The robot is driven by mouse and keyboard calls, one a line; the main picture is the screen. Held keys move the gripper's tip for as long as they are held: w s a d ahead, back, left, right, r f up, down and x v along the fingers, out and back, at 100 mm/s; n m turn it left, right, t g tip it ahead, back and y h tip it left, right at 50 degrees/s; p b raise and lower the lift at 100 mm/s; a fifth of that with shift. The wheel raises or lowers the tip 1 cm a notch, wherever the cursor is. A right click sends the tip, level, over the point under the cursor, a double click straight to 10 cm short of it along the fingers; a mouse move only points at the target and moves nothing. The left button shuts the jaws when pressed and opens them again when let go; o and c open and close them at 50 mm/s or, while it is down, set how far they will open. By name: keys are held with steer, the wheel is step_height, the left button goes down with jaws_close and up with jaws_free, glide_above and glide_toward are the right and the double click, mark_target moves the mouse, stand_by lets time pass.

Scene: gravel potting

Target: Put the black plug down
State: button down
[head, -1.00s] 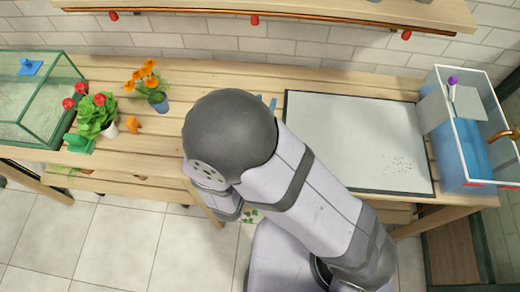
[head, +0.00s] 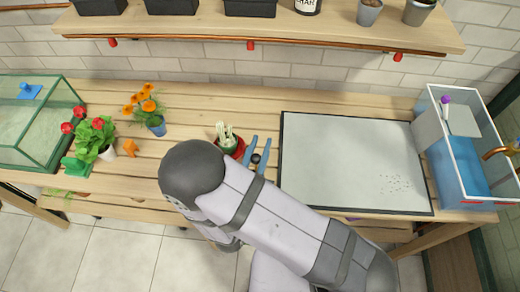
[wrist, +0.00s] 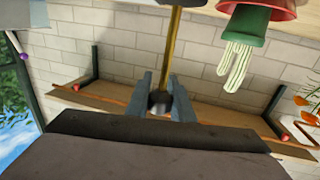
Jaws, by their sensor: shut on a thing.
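My gripper (head: 259,153) is over the wooden bench, left of the grey mat, with its blue fingers pointing toward the wall. The small round black plug (head: 255,158) shows between the fingers. In the wrist view my gripper (wrist: 160,99) is shut on the dark plug (wrist: 158,98). The rest of the plug is hidden, and I cannot tell whether it touches the bench. My arm covers part of the bench front.
A potted pale cactus (head: 227,137) stands close left of my gripper. The grey mat (head: 345,150) at right has dark specks. A blue-water tank (head: 452,165) stands far right. Orange flowers (head: 145,105), a red-flowered plant (head: 92,135) and a glass case (head: 35,125) stand left.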

steer(key=shift+f, duration=1.05)
steer(key=shift+f, duration=0.2)
steer(key=c, duration=1.6)
jaws_free()
steer(key=shift+o, duration=0.2)
steer(key=shift+r, duration=0.1)
